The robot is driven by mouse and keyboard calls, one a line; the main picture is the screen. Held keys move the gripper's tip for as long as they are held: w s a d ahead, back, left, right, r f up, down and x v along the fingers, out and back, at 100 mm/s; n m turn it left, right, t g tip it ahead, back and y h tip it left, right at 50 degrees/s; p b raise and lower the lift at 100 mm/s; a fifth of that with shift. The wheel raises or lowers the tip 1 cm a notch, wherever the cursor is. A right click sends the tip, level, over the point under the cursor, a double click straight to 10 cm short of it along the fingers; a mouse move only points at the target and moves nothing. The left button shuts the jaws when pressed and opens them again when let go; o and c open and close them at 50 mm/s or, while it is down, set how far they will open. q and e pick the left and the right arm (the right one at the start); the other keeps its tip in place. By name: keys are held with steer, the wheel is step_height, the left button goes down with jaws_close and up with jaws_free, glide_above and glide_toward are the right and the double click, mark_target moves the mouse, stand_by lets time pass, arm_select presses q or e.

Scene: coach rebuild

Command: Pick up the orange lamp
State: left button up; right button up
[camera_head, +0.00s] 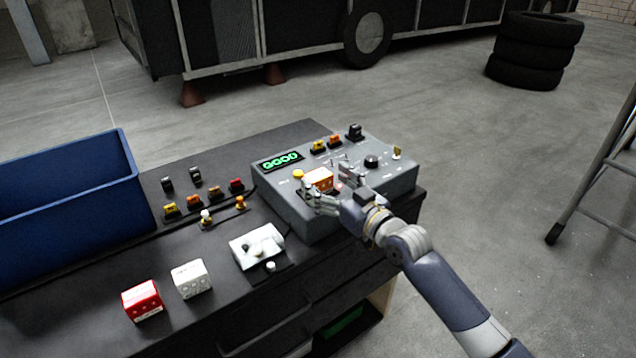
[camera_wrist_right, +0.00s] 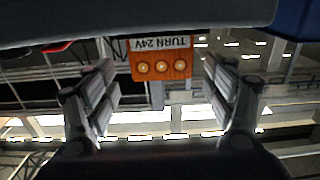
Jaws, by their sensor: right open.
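The orange lamp (camera_head: 318,178) is a small box with an orange face and a pale top, at the front of the grey test box (camera_head: 290,208). In the right wrist view, the orange lamp (camera_wrist_right: 160,65) shows upside down, with a "TURN 24V" label and three round contacts. My right gripper (camera_head: 335,189) is open at the lamp, with a finger to each side. In the wrist view, its fingers (camera_wrist_right: 162,90) stand apart with visible gaps between them and the lamp. Whether the lamp lies fully between the fingertips is unclear. My left gripper is out of view.
The test box has a green "GOOD" display (camera_head: 282,161), knobs and small lamps on top. A red box (camera_head: 142,301), a white box (camera_head: 191,279) and a white fixture (camera_head: 257,246) stand on the dark bench. A blue bin (camera_head: 75,200) is at left.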

mark_target(324, 181)
steer(key=shift+f+x, duration=0.2)
steer(key=shift+x, duration=1.6)
steer(key=shift+s+a, duration=0.1)
steer(key=shift+r, duration=0.1)
steer(key=c, duration=1.3)
